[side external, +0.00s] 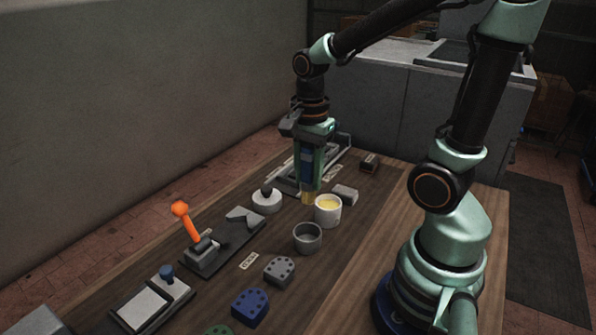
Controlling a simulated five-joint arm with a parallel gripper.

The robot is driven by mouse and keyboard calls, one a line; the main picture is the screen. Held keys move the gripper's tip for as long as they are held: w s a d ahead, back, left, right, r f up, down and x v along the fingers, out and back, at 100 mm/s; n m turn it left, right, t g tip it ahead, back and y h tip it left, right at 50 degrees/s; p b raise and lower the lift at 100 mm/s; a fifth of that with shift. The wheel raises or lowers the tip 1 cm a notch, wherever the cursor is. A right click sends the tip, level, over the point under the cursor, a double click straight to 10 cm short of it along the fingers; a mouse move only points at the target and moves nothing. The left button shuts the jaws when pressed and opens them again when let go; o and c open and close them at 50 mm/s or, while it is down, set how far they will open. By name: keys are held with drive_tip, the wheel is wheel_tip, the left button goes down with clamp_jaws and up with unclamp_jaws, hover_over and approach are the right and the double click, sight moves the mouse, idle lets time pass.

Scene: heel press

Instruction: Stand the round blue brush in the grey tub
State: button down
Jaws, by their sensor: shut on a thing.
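My gripper (308,160) points down at the far part of the table and is shut on the round blue brush (306,172). The brush is upright, with its yellow bristles (307,198) at the bottom. The bristles show just left of a white pot with yellow contents (328,213); I cannot tell how high they are above the table. The grey tub (308,243) stands nearer the camera, below the brush in the picture. It is open at the top and looks empty.
A white round piece with a dark knob (266,202) and a small grey block (345,194) stand near the brush. An orange-handled lever device (186,224) is at left. Grey (279,271) and blue (249,306) blocks with holes lie in front. The strip right of the tub is clear.

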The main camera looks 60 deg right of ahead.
wheel_tip(320, 180, down, 12)
drive_tip(key=shift+f, duration=0.1)
idle(0.5)
drive_tip(key=c, duration=0.6)
unclamp_jaws()
drive_tip(key=shift+f, duration=0.1)
wheel_tip(320, 180, up, 12)
drive_tip(key=shift+w+a+r+n+t, duration=0.15)
drive_tip(key=shift+a+r+n+t, duration=0.15)
drive_tip(key=shift+r+n, duration=0.45)
drive_tip(key=shift+w+a+r+n+t, duration=0.1)
drive_tip(key=shift+a+r+n+t, duration=0.9)
drive_tip(key=shift+n, duration=1.75)
drive_tip(key=shift+w+a+r+n+t, duration=0.15)
drive_tip(key=shift+a+r+n+t, duration=0.4)
drive_tip(key=shift+r+n, duration=1.55)
drive_tip(key=shift+w+a+r+n+t, duration=0.1)
drive_tip(key=shift+a+r+n+t, duration=0.7)
drive_tip(key=shift+n, duration=2.6)
